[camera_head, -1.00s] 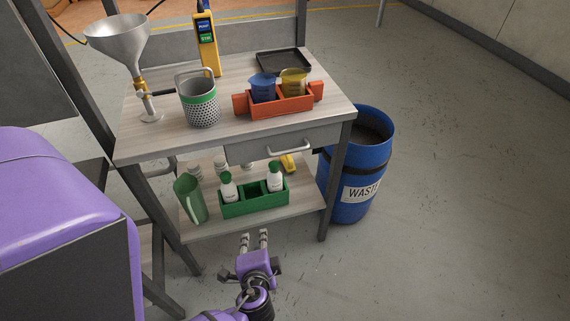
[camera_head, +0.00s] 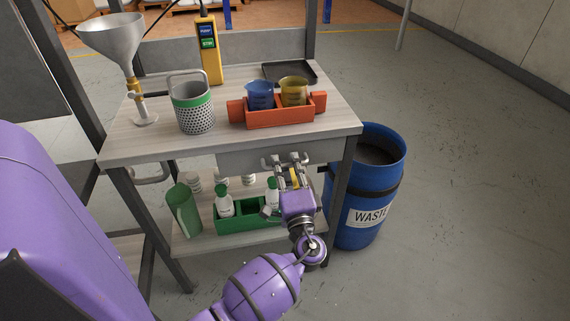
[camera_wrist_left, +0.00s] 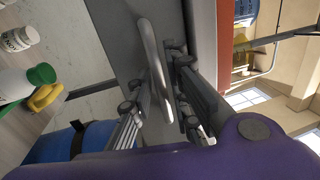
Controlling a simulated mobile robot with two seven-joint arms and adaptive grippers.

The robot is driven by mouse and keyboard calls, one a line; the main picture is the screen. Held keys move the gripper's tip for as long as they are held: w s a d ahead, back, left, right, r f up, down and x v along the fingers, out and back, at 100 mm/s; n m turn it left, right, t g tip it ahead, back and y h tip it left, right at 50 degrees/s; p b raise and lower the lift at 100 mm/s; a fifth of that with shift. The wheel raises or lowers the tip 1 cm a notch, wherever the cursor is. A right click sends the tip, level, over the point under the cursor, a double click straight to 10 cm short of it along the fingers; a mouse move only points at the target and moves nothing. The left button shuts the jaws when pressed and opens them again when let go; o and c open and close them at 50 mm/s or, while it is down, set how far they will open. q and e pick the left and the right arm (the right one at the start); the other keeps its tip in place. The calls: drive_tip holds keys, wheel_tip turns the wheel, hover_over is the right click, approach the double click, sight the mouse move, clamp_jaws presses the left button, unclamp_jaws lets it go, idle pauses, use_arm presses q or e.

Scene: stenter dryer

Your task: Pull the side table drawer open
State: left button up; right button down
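The side table drawer (camera_head: 238,160) is a grey front under the tabletop and looks closed. Its metal bar handle shows clearly in the left wrist view (camera_wrist_left: 155,62); in the head view my gripper largely covers it. My left gripper (camera_head: 286,161) is at the drawer front, its purple body below and nearer to me. In the left wrist view my left gripper's fingers (camera_wrist_left: 158,92) stand open on either side of the handle. The handle lies between them, and I see no clear grip on it. My right gripper is not in view.
On the side table (camera_head: 150,143) are a funnel (camera_head: 112,38), a perforated can (camera_head: 193,110), an orange caddy (camera_head: 280,117) with beakers and a black tray (camera_head: 290,72). Bottles in a green caddy (camera_head: 233,226) sit on the lower shelf. A blue waste barrel (camera_head: 365,228) stands right.

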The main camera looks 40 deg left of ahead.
use_arm(q)
drive_tip(key=shift+w+a, duration=0.2)
drive_tip(key=shift+a, duration=0.05)
clamp_jaws()
drive_tip(key=shift+s+d, duration=0.1)
